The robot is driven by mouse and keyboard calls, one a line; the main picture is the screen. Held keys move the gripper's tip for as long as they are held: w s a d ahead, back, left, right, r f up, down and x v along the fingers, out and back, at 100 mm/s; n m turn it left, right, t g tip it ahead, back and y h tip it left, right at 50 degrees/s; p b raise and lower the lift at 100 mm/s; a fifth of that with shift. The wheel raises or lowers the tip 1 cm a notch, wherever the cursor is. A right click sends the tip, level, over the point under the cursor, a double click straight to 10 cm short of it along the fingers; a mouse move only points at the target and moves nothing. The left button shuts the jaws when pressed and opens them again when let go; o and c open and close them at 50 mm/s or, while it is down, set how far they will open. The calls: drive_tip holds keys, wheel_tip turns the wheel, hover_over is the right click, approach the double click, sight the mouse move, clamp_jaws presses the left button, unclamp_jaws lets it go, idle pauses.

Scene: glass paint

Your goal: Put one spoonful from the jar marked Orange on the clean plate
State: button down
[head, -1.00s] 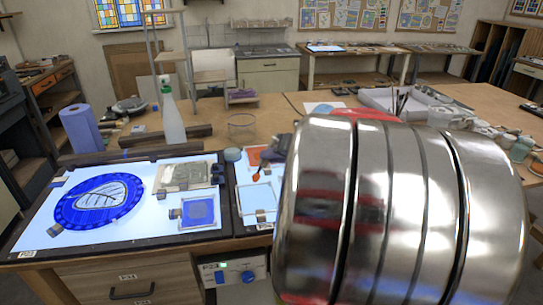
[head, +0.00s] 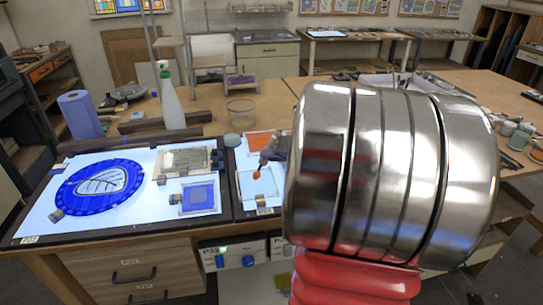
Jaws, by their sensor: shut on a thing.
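My gripper (head: 270,153) is small and dark in the head view, partly hidden by my large metal arm link. It is shut on a spoon, whose handle is mostly hidden. The spoon's bowl (head: 257,174) shows as an orange blob, hanging low at the upper part of a pale, clear plate (head: 259,190) on the right light panel. I cannot tell whether the bowl touches the plate. No orange patch shows on the bare part of this plate. No jar marked Orange can be made out; small jars (head: 508,128) at the right have unreadable labels.
An orange-coloured plate (head: 258,139) lies just behind the gripper. The left panel holds a blue round leaf piece (head: 97,188) and a small blue square (head: 198,197). A spray bottle (head: 171,98), an empty glass (head: 241,110) and a blue roll (head: 80,115) stand behind.

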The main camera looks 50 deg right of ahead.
drive_tip(key=shift+f, duration=0.6)
idle(1.6)
drive_tip(key=shift+r, duration=0.15)
drive_tip(key=shift+r, duration=1)
drive_tip(key=shift+r, duration=0.15)
drive_tip(key=shift+r, duration=1.85)
